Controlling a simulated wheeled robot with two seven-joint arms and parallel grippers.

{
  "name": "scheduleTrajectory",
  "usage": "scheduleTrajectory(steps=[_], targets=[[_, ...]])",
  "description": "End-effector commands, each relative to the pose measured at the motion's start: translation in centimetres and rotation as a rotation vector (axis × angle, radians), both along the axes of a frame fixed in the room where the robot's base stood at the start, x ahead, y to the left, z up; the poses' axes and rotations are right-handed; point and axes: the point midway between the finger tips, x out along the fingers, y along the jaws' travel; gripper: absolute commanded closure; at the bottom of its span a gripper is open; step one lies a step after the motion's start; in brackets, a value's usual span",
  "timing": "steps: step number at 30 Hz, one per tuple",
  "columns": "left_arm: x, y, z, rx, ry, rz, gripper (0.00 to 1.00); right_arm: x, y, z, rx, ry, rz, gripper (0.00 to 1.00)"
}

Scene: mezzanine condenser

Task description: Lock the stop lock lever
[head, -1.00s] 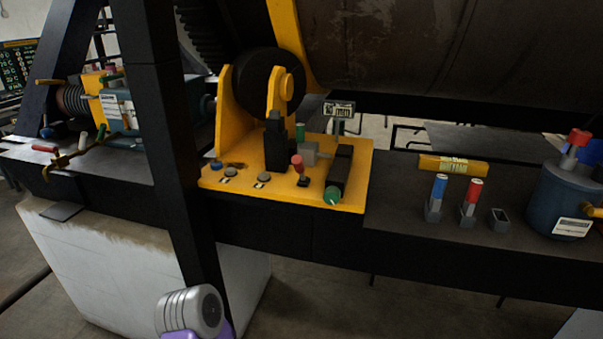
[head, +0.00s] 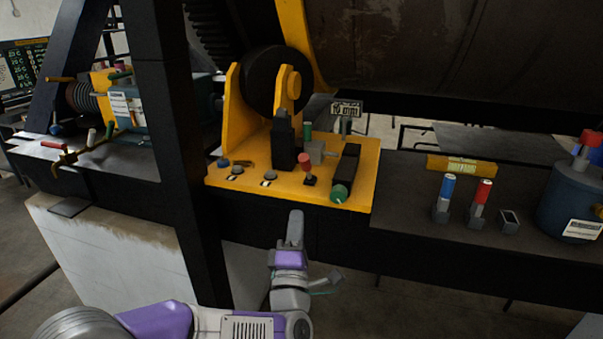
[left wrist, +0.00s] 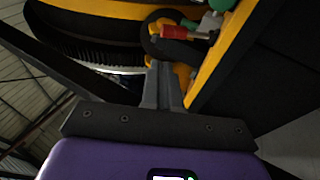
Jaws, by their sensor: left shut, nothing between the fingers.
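The yellow control plate (head: 330,195) carries a small lever with a red knob (head: 305,160), a tall black block (head: 284,148), a grey block (head: 315,151) and a green-ended black bar (head: 348,168). I cannot tell for certain which part is the stop lock lever. My left gripper (head: 296,214) is shut and empty, pointing up in front of the plate's front edge, below the red knob and apart from it. In the left wrist view the shut fingers (left wrist: 163,88) point towards the plate's underside, with a red knob (left wrist: 177,32) beyond them. My right gripper is not in view.
Round buttons (head: 237,170) sit at the plate's left. A black upright beam (head: 178,150) stands further left.

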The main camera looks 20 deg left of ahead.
Motion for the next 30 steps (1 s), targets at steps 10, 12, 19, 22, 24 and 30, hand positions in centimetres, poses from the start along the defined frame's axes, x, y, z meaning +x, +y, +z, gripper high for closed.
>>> scheduleTrajectory(steps=[10,12,19,22,24,30], targets=[[0.4,0.0,0.0,0.003,0.004,0.000,1.00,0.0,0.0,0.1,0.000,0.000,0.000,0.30],[0.9,0.1,0.2,0.002,0.006,0.001,1.00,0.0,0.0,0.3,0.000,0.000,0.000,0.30],[4.7,0.9,2.0,0.002,0.006,0.002,1.00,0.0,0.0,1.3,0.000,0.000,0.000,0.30],[6.5,1.1,2.8,0.003,0.006,0.001,1.00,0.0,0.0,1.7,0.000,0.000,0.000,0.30],[7.8,1.4,3.3,0.002,0.005,0.002,1.00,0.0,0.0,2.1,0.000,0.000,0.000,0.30],[10.8,1.9,4.6,0.003,0.006,0.001,1.00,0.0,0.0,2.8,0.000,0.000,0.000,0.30]])
